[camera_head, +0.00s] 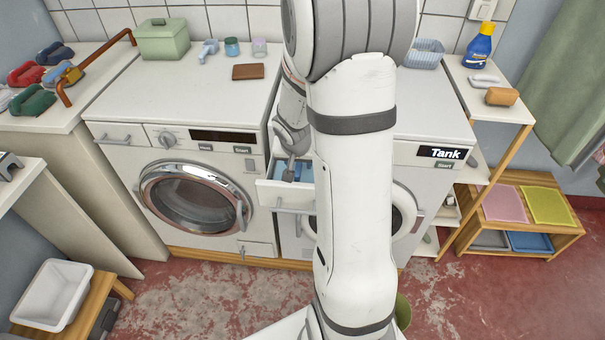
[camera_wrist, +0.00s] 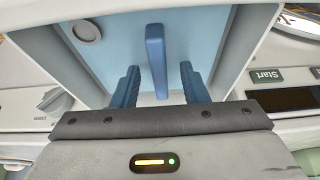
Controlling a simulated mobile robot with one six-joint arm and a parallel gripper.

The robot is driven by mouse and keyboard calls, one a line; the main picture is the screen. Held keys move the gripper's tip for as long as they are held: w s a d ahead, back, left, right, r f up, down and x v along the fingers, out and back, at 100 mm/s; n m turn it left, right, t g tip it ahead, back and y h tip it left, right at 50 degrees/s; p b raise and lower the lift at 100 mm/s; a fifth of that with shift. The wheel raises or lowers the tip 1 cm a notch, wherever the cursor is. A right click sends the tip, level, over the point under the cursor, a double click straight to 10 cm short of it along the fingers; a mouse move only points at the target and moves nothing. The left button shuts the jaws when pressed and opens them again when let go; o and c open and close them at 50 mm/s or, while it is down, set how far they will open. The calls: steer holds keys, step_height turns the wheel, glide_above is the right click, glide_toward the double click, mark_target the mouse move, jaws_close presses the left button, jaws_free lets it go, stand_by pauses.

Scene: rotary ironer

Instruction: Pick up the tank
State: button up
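The tank (camera_wrist: 115,50) is a light blue box with a darker blue upright handle (camera_wrist: 155,55) and a round cap at its upper left in the wrist view. It sits inside the pulled-out white drawer (camera_head: 283,196) of the right machine; in the head view a little of its blue (camera_head: 304,171) shows. My gripper (camera_wrist: 159,70) is open, with its two blue fingers on either side of the handle's near end and a gap on both sides. In the head view my gripper (camera_head: 289,170) is over the drawer, partly hidden by my arm.
The right machine's display (camera_head: 441,153) reads "Tank". A second machine (camera_head: 190,195) with a round door stands to the left. On top are a green box (camera_head: 162,39) and a brown block (camera_head: 248,72). A shelf (camera_head: 490,100) with a blue bottle (camera_head: 479,45) stands right.

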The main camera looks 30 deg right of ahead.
steer(key=shift+c, duration=0.2)
jaws_close()
stand_by(0.6)
stand_by(0.5)
